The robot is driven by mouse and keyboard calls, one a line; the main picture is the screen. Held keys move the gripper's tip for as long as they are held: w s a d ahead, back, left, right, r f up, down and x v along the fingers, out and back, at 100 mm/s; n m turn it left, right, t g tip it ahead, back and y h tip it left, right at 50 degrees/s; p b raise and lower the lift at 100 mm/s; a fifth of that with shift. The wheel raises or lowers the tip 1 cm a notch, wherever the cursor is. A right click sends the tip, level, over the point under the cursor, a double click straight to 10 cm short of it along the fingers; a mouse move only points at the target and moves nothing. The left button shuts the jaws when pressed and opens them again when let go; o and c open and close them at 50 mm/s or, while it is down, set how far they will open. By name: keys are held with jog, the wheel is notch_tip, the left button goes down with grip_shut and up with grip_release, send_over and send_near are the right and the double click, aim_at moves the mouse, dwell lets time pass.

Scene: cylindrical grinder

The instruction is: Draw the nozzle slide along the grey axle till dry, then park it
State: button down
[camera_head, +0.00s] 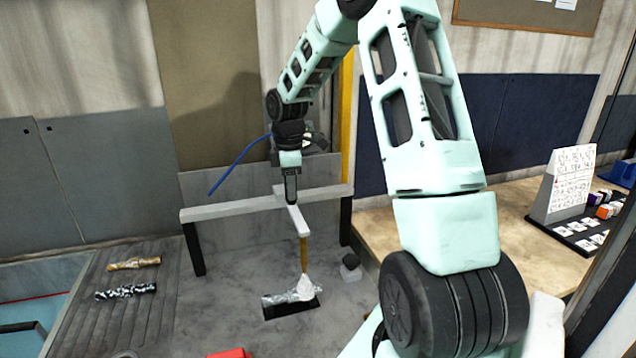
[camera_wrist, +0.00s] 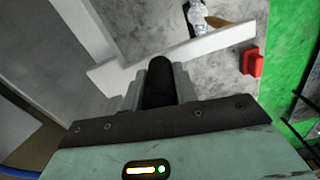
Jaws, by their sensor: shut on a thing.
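My gripper (camera_head: 291,195) is shut on the dark handle of the nozzle slide at the white rail (camera_head: 232,207). In the wrist view, the black handle (camera_wrist: 158,82) stands between my gripper's fingers (camera_wrist: 160,88). The slide's short white arm (camera_head: 300,221) reaches forward, with a thin brass nozzle (camera_head: 304,252) hanging down from it. Below its tip lies the grey axle (camera_head: 275,299) on a black block (camera_head: 292,311). A whitish, clear splash (camera_head: 306,287) covers the axle's right part. The axle's wetness under it is hard to judge.
A gold-patterned axle (camera_head: 134,263) and a black-and-white one (camera_head: 126,292) lie on the grooved plate at left. Something red (camera_head: 230,353) shows at the bottom edge, and a wooden bench (camera_head: 530,262) stands at right.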

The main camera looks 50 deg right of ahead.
jog(key=w+a, duration=0.6)
jog(key=a, duration=0.3)
jog(key=w+a, duration=0.6)
jog(key=a, duration=0.3)
jog(key=shift+w+a+p, duration=0.2)
jog(key=shift+a+p, duration=0.1)
jog(key=shift+p, duration=0.05)
jog(key=shift+r, duration=0.1)
jog(key=c, duration=1.1)
grip_release()
jog(key=shift+w+a, duration=0.1)
jog(key=shift+a, duration=0.05)
notch_tip(320, 180, up, 17)
jog(key=b, duration=0.4)
jog(key=shift+r, duration=0.2)
